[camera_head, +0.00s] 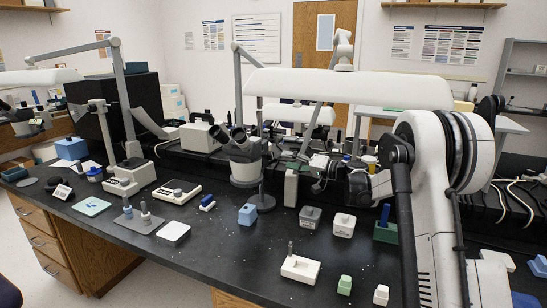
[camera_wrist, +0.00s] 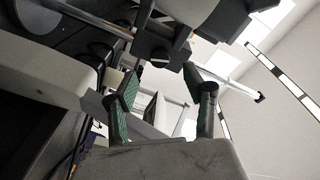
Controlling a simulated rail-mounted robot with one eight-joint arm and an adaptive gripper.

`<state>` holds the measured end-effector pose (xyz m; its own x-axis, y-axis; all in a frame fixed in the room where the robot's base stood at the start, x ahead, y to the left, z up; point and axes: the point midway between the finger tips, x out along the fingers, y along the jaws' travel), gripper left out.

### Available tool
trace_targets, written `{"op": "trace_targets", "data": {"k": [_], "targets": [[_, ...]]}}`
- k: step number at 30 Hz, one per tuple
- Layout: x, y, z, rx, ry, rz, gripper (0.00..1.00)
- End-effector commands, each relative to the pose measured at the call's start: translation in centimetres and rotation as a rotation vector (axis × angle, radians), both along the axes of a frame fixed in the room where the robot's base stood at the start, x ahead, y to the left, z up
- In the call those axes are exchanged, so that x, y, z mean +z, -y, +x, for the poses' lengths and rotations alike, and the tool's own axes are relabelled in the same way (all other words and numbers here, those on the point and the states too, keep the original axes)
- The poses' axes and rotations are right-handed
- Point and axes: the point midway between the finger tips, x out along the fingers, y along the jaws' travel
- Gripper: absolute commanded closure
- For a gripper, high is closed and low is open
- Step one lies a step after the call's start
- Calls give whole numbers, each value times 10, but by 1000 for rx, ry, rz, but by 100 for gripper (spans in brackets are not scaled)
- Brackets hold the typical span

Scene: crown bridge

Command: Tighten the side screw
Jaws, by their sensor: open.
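My gripper (camera_wrist: 163,72) is open in the wrist view, with its two green-padded fingers spread apart and nothing held between them. A dark clamp-like block (camera_wrist: 160,50) with a metal rod passing by it shows just beyond the fingertips. I cannot tell whether the fingers touch it. No side screw can be made out clearly; it may be on this block or hidden. In the head view a microscope (camera_head: 243,150) stands on a post with a round dark base. My arm reaches in from the right, with my gripper partly lost among dark parts right of the microscope.
The black bench (camera_head: 230,245) carries many small items. A white tray with a post (camera_head: 300,268), a blue block (camera_head: 247,214) and a green holder (camera_head: 386,231) stand in front. A long white lamp arm (camera_head: 350,87) crosses above. Bare bench lies at front centre.

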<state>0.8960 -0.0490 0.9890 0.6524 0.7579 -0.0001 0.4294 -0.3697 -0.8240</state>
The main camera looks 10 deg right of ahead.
Motion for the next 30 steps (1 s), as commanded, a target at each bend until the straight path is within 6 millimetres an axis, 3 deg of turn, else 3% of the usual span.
{"op": "trace_targets", "data": {"k": [6,12,24,30], "targets": [[1,-31,26,1,-1,1,53],[0,-47,40,1,-1,0,53],[0,-52,45,0,-1,1,53],[0,-52,45,0,-1,1,78]]}}
